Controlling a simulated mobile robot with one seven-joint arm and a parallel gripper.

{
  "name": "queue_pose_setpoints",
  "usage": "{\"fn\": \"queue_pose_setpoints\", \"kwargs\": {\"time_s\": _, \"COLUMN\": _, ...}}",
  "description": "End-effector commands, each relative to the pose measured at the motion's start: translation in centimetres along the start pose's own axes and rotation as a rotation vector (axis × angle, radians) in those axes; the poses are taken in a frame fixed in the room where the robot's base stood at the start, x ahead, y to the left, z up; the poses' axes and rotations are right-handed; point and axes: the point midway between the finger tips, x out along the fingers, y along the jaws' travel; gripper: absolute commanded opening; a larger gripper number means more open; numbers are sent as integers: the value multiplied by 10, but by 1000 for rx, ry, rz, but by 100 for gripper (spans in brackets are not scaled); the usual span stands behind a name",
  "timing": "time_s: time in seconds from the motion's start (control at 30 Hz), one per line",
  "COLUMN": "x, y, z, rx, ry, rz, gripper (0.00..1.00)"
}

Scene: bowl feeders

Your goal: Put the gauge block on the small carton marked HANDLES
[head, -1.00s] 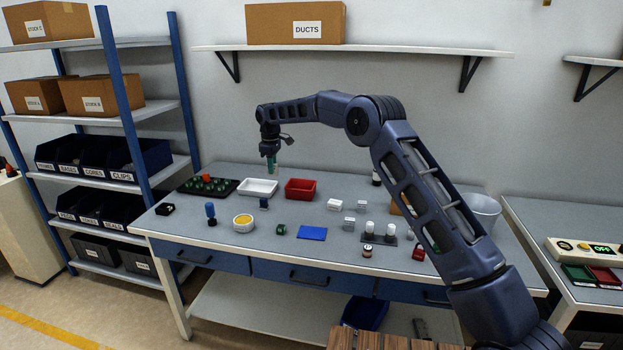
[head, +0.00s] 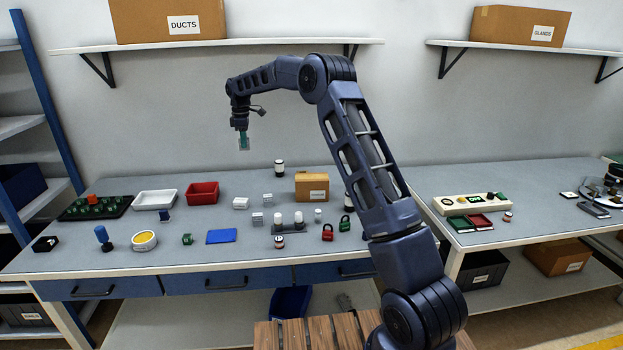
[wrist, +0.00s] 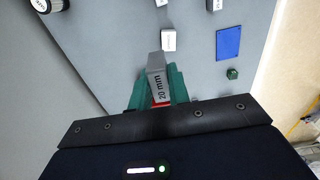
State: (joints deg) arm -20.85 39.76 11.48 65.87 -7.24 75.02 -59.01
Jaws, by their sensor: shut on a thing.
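My gripper (head: 243,147) hangs in the air over the back of the bench, pointing down. It is shut on the gauge block, a grey metal piece (wrist: 157,78) marked "20 mm" in the wrist view, held between the green fingers. A small brown carton (head: 312,187) with a white label stands at the back of the bench, right of and below my gripper. Its label is too small to read; its top looks bare. My gripper is well apart from it.
A red tray (head: 203,192) and a white tray (head: 154,200) stand left of the carton. A wall shelf (head: 220,45) runs above.

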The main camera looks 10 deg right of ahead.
Motion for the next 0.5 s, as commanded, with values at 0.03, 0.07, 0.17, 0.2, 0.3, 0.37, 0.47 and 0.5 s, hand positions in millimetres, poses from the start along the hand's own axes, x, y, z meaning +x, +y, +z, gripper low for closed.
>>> {"fn": "queue_pose_setpoints", "kwargs": {"time_s": 0.03, "x": -5, "y": 6, "z": 25, "rx": 7, "ry": 0, "rz": 1, "gripper": 0}}
{"fn": "queue_pose_setpoints", "kwargs": {"time_s": 0.07, "x": -8, "y": 9, "z": 37, "rx": 8, "ry": 0, "rz": 1, "gripper": 0}}
{"fn": "queue_pose_setpoints", "kwargs": {"time_s": 0.17, "x": -16, "y": 16, "z": 80, "rx": 9, "ry": 0, "rz": 1, "gripper": 0}}
{"fn": "queue_pose_setpoints", "kwargs": {"time_s": 0.2, "x": -20, "y": 18, "z": 97, "rx": 10, "ry": 0, "rz": 2, "gripper": 0}}
{"fn": "queue_pose_setpoints", "kwargs": {"time_s": 0.3, "x": -27, "y": 22, "z": 140, "rx": 11, "ry": -1, "rz": 2, "gripper": 0}}
{"fn": "queue_pose_setpoints", "kwargs": {"time_s": 0.37, "x": -32, "y": 23, "z": 165, "rx": 12, "ry": -1, "rz": 2, "gripper": 0}}
{"fn": "queue_pose_setpoints", "kwargs": {"time_s": 0.47, "x": -39, "y": 24, "z": 204, "rx": 13, "ry": -2, "rz": 3, "gripper": 0}}
{"fn": "queue_pose_setpoints", "kwargs": {"time_s": 0.5, "x": -41, "y": 23, "z": 218, "rx": 13, "ry": -3, "rz": 3, "gripper": 0}}
